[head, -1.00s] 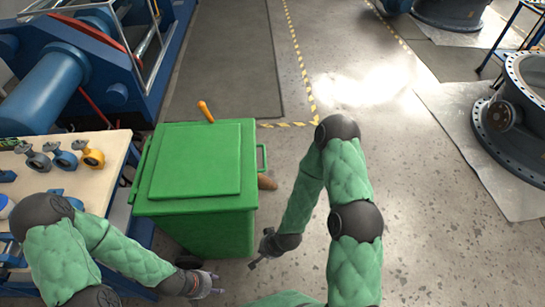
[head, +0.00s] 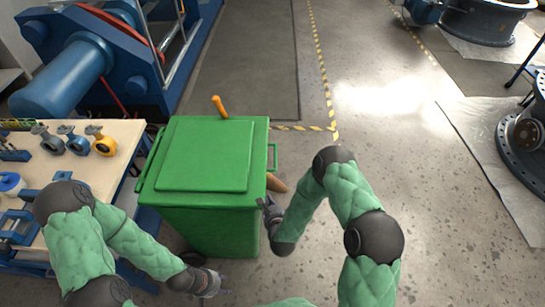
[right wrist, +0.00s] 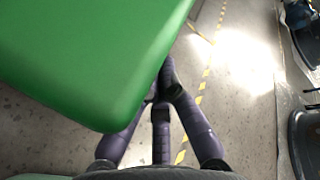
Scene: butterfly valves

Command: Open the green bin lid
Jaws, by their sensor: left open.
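The green bin (head: 212,232) stands on the floor left of centre in the head view. Its green lid (head: 205,155) lies flat and closed on top. Green bars show on its left and right sides. My right gripper (head: 268,206) is beside the bin's right side, just below the lid's near right corner. In the right wrist view a green corner of the bin (right wrist: 85,55) fills the upper left, and my dark fingers (right wrist: 160,92) reach past it, their tips partly hidden. My left gripper (head: 222,286) is open and empty, low in front of the bin.
A workbench (head: 98,165) with small valves stands left of the bin. A blue machine (head: 75,75) is behind it. An orange handle (head: 219,106) shows behind the bin, and a brown object (head: 277,184) lies at its right. Large dark flanged valves (head: 525,150) stand far right. The floor between is clear.

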